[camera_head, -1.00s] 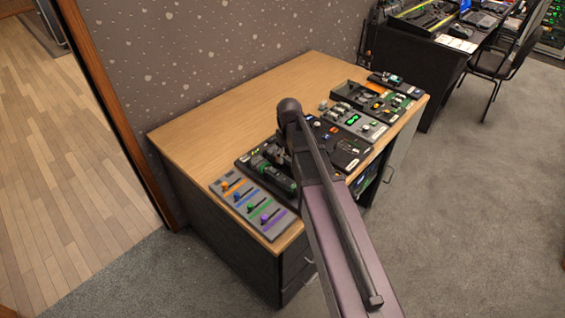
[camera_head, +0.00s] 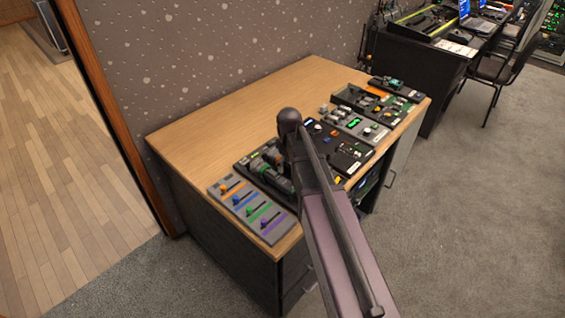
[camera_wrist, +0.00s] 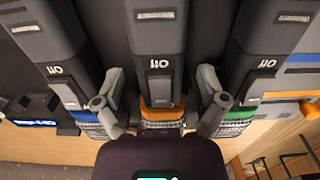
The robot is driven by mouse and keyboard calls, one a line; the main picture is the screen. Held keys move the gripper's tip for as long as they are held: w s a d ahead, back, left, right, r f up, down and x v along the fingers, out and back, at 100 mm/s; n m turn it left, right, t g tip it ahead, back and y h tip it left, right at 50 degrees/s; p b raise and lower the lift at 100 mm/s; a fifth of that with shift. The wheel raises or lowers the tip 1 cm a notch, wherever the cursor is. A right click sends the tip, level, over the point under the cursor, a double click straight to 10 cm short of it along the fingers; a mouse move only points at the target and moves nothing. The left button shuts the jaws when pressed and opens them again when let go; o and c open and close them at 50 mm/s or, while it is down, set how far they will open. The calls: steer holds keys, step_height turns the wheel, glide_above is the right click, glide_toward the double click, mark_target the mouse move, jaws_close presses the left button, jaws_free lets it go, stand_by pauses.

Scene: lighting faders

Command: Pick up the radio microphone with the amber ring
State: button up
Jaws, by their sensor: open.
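In the wrist view the microphone with the amber ring (camera_wrist: 158,60) lies in the middle, its dark body running up the picture and its amber band near the bottom. My gripper (camera_wrist: 160,88) is open, with one finger on each side of this microphone near the band; I cannot tell whether they touch it. A microphone with a blue ring (camera_wrist: 60,55) lies to the left and one with a green ring (camera_wrist: 258,55) to the right. In the head view my arm hides the gripper and much of the microphone tray (camera_head: 243,166).
The wooden desk (camera_head: 205,120) has a wide bare area behind the row of devices. A grey panel with coloured faders (camera_head: 250,210) sits left of the tray. Other control panels (camera_head: 350,130) stand close on the right.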

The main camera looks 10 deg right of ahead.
mark_target(288, 160)
steer(key=shift+c, duration=0.2)
jaws_close()
steer(key=shift+r, duration=0.15)
step_height(288, 160, up, 10)
steer(key=p, duration=1)
steer(key=shift+d, duration=0.15)
stand_by(0.7)
